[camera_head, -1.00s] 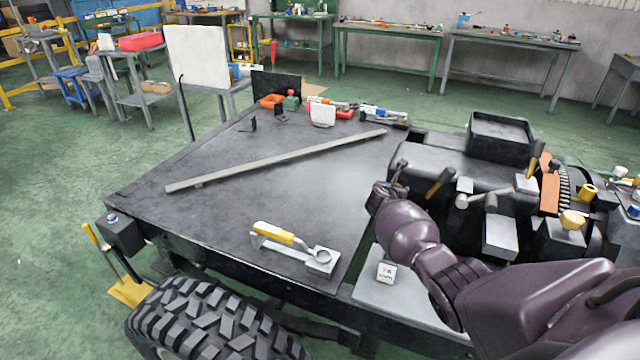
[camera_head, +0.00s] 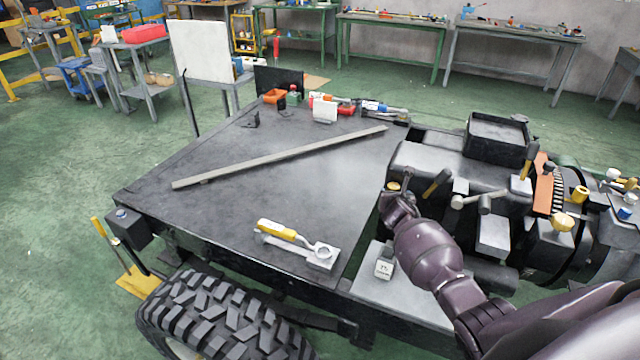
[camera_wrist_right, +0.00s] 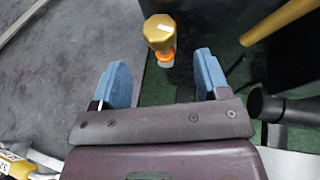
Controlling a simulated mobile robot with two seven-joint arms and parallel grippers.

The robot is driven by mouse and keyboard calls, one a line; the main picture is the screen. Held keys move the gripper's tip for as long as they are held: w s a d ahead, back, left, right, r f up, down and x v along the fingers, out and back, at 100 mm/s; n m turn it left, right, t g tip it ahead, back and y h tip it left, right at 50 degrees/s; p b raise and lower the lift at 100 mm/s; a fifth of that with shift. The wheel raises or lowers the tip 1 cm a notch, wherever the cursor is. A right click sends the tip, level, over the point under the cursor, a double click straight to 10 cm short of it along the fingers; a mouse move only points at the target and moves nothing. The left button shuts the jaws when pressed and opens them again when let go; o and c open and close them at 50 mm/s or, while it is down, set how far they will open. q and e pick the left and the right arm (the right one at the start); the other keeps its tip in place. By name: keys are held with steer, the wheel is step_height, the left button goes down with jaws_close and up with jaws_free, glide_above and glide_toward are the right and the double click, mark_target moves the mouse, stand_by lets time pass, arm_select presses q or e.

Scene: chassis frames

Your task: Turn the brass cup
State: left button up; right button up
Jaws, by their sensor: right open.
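The brass cup (camera_wrist_right: 160,32) shows in the right wrist view as a gold faceted cap with a pale mark, above an orange ring and a pale lower part. In the head view, a small brass top (camera_head: 393,186) shows just beyond my right gripper (camera_head: 395,200); it looks like the same cup. My right gripper (camera_wrist_right: 160,72) is open, with one blue finger to either side of the line to the cup. The cup lies just beyond the fingertips, and nothing is between the fingers touching it. My left gripper is not in view.
Dark machinery with levers (camera_head: 437,184) and other brass knobs (camera_head: 563,221) stands right of the gripper. A dark flat deck (camera_head: 300,195) lies left, with a long bar (camera_head: 280,157) and a yellow-handled tool (camera_head: 277,229). A white labelled block (camera_head: 384,268) is near my arm.

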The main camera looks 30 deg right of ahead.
steer(key=w+a+r+n+y, duration=0.1)
steer(key=a+r+n+y, duration=0.4)
steer(key=a+n+y, duration=0.4)
steer(key=a+r+n+t+y+b, duration=0.1)
steer(key=a+r+n+y, duration=0.4)
steer(key=a+n+y, duration=0.4)
steer(key=shift+w+a+r+n+y, duration=0.3)
steer(key=shift+a+n, duration=1.2)
steer(key=shift+a, duration=1.65)
steer(key=shift+w+f, duration=0.1)
